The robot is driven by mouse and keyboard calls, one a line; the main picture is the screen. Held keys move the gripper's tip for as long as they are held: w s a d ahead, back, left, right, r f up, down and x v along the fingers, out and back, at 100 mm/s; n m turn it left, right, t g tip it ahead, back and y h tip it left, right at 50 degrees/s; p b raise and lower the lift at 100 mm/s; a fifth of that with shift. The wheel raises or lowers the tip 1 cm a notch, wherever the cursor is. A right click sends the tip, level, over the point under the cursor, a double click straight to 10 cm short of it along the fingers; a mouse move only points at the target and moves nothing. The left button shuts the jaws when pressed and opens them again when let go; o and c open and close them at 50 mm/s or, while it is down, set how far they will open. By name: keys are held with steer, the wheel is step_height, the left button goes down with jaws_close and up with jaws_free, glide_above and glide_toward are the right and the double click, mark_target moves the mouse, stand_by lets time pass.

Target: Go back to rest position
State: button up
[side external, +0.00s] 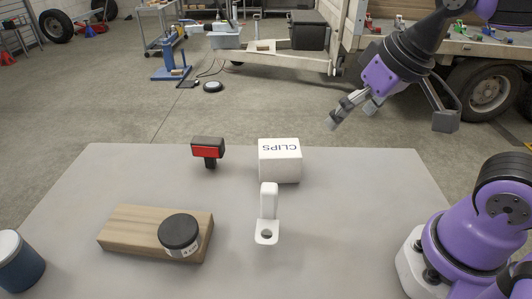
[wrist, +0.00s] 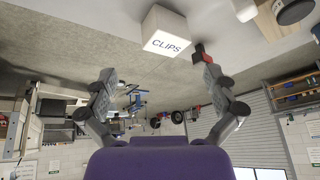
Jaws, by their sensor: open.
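My gripper (side external: 352,108) is raised above the far right part of the grey table (side external: 340,240), with nothing between its fingers. In the wrist view, its two fingers (wrist: 160,95) are spread wide apart. A white box marked CLIPS (side external: 280,161) stands on the table, left of and below my gripper. The box also shows at the top of the wrist view (wrist: 168,30), apart from the fingers.
A red and black tool (side external: 208,150) stands left of the box. A white bracket (side external: 267,215) is in front of the box. A black-lidded jar (side external: 180,235) rests on a wooden board (side external: 130,230). A blue jar (side external: 20,262) is at the left edge. The table's right part is bare.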

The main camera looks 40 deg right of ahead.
steer(key=shift+s+d+f+n, duration=0.5)
steer(key=shift+s+f+n, duration=0.3)
